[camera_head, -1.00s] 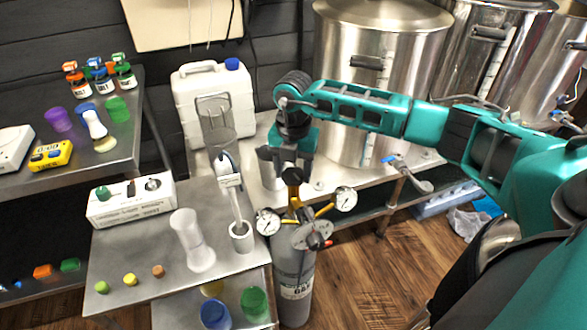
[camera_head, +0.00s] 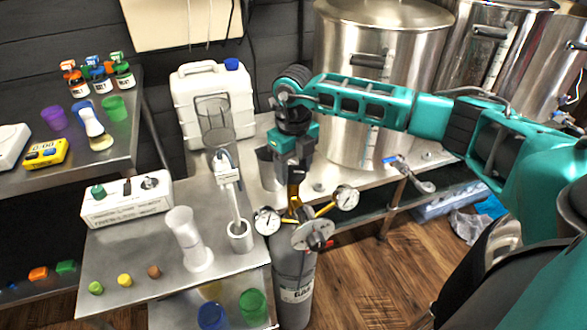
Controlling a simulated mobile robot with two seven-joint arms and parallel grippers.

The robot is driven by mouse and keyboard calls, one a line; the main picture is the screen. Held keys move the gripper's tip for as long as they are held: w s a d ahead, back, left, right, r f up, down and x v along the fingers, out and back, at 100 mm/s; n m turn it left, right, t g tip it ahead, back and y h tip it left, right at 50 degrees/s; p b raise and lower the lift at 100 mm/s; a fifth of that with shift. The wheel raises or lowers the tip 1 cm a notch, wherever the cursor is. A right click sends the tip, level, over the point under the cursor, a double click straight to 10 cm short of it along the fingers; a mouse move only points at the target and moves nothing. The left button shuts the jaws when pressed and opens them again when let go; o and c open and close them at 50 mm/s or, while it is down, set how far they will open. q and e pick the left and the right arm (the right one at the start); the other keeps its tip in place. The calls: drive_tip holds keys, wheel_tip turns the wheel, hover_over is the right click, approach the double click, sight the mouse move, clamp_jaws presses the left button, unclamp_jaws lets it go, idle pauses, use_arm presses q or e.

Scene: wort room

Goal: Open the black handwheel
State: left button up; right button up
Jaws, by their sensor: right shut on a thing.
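The grey gas cylinder (camera_head: 292,272) stands on the floor beside the steel table, with a yellow brass valve and regulator on top. The black handwheel sits at the top of this valve and is now almost wholly hidden by my right gripper. My right gripper (camera_head: 295,174) points down from above and is shut on the handwheel, with the brass valve stem showing just below its fingers. How far the wheel is turned cannot be seen. My left gripper is not in view.
Two pressure gauges, one left (camera_head: 267,221) and one right (camera_head: 346,198), flank the valve closely. Steel kettles (camera_head: 375,60) stand behind.

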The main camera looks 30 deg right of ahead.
drive_tip(key=n+b, duration=0.1)
drive_tip(key=n, duration=0.4)
drive_tip(key=shift+n, duration=0.3)
drive_tip(key=n+b, duration=0.1)
drive_tip(key=n, duration=0.3)
drive_tip(key=shift+w+b, duration=0.1)
drive_tip(key=shift+b, duration=0.25)
drive_tip(key=n+b, duration=0.1)
drive_tip(key=n, duration=0.2)
drive_tip(key=shift+n, duration=1.9)
drive_tip(key=shift+b, duration=0.3)
drive_tip(key=o, duration=1)
drive_tip(key=shift+o, duration=0.2)
